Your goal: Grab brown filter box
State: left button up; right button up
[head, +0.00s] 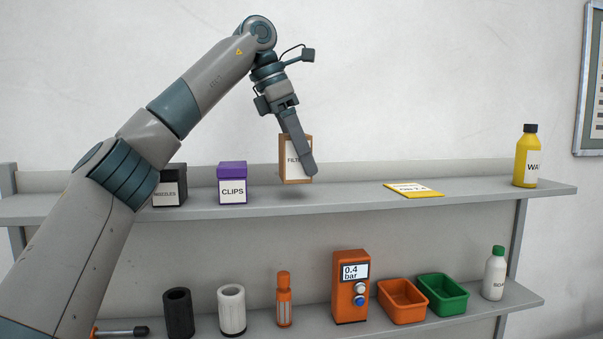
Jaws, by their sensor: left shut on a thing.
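The brown filter box (287,174) has a white label that reads "FILT", with the rest covered by a finger. My left gripper (305,165) comes down from above and is shut on the box. The box is upright and appears slightly above the upper shelf, with a shadow on the shelf below it. Part of its front is hidden behind the gripper finger. My right gripper is not in view.
On the upper shelf (350,196) stand a nozzles box (170,188), a purple clips box (232,184), a flat yellow packet (413,190) and a yellow bottle (526,157). The lower shelf holds cylinders, an orange gauge (351,288), orange (402,303) and green (442,294) bins and a white bottle (495,274).

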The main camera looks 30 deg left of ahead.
pick_arm(q)
jog(key=s+d+r+b, duration=0.2)
jog(key=d+r, duration=0.5)
jog(key=d, duration=0.4)
jog(key=shift+s+d+r, duration=0.25)
jog(key=shift+s+r, duration=0.05)
jog(key=shift+s, duration=0.05)
